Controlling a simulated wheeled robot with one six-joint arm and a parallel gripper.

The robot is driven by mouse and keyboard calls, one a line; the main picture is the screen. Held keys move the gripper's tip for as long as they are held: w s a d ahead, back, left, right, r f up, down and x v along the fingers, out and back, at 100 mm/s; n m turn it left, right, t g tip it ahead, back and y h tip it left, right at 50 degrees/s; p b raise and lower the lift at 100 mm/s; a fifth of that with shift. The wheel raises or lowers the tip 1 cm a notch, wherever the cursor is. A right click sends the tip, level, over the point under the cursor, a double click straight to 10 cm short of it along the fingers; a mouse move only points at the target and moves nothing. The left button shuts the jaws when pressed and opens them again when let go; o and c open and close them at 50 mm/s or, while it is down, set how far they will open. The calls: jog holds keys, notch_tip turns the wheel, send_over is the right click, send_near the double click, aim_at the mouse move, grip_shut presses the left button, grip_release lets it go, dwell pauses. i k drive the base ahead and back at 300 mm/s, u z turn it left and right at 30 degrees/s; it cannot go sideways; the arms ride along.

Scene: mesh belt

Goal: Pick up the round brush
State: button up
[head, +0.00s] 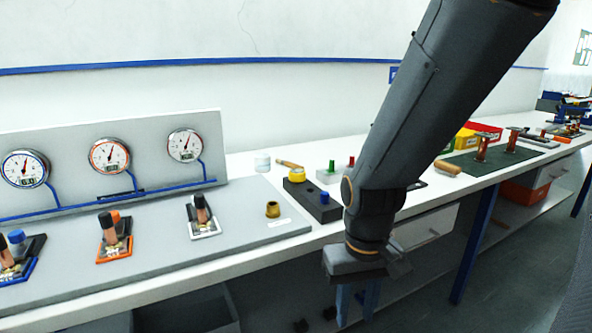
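I cannot make out the round brush for certain. A small stick-like thing with a light brown end (290,164) lies at the back of the bench beside a white jar; it is too small to tell whether it is a brush. A short tan wooden piece (447,167) lies further right, by the green mat. My gripper (368,266) hangs in front of the bench's front edge, below the bench top and apart from both. Its fingers are foreshortened and dark, so I cannot tell their opening.
A grey panel with three gauges (109,155) and valve handles fills the left of the bench. Red and yellow bins (464,140) stand behind my arm.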

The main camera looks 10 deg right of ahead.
aim_at(289, 165)
jog(key=u, duration=0.05)
jog(key=k, duration=1.15)
jog(key=z, duration=0.8)
jog(key=i, duration=1.7)
jog(key=u, duration=0.85)
